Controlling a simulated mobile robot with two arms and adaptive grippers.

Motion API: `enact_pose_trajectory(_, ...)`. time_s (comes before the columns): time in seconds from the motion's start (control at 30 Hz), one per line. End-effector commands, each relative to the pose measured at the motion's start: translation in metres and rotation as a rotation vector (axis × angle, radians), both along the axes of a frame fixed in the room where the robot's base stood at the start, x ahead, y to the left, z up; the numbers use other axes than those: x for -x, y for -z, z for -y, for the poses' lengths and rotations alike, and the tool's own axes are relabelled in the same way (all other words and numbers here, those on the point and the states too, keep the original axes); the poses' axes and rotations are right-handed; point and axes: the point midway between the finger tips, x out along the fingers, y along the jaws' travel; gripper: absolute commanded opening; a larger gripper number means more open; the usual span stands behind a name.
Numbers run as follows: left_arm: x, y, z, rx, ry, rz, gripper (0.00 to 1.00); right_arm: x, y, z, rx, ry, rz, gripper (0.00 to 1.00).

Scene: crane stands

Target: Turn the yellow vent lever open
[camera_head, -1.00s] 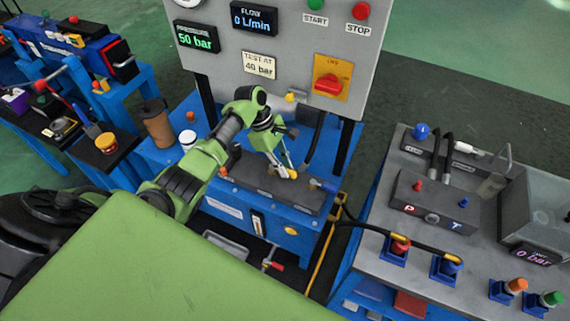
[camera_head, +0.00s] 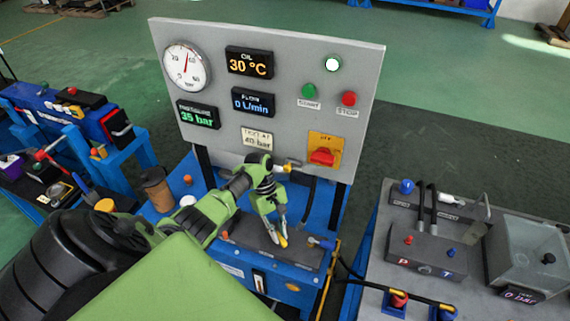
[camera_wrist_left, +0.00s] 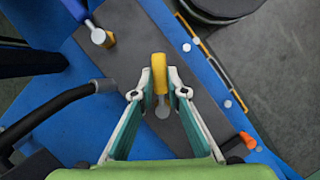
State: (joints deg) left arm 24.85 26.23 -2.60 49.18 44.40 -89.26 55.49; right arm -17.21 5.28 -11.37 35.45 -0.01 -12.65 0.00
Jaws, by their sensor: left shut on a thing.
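The yellow vent lever (camera_wrist_left: 159,72) stands out from the dark block (camera_wrist_left: 200,115) in the left wrist view, with its round metal end between my fingertips. My left gripper (camera_wrist_left: 161,92) is shut on the lever, a finger on each side. In the head view my left gripper (camera_head: 277,241) reaches down to the block on the blue bench, and the yellow lever tip (camera_head: 284,242) shows at its fingers. My right gripper is not in view.
The grey panel (camera_head: 290,72) behind reads 35 bar on its pressure display (camera_head: 198,114); a round lamp (camera_head: 332,64) glows. A blue-handled fitting (camera_head: 322,243) sits beside the lever. A grey bench (camera_head: 470,225) stands right.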

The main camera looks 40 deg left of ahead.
Motion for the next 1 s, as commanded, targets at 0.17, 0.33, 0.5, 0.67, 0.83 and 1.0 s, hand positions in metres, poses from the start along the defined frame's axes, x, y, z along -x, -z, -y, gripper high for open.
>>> enact_pose_trajectory(0.17, 0.001, -0.001, 0.001, 0.003, 0.039, -0.001, 0.00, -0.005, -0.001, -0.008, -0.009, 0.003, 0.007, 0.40)
enact_pose_trajectory(0.33, 0.002, 0.000, 0.001, 0.003, 0.048, -0.001, 0.00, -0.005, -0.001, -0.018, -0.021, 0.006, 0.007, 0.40)
enact_pose_trajectory(0.5, 0.002, 0.000, 0.001, 0.003, 0.047, -0.001, 0.00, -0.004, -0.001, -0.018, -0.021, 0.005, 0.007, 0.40)
enact_pose_trajectory(0.67, 0.002, 0.000, 0.001, 0.003, 0.047, -0.001, 0.29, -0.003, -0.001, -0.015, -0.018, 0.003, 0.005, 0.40)
enact_pose_trajectory(0.83, 0.002, 0.000, 0.000, 0.002, 0.047, -0.001, 0.31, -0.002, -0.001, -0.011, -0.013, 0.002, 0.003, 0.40)
enact_pose_trajectory(1.0, 0.002, 0.000, 0.000, 0.002, 0.044, -0.001, 0.31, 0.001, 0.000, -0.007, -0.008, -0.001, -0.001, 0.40)
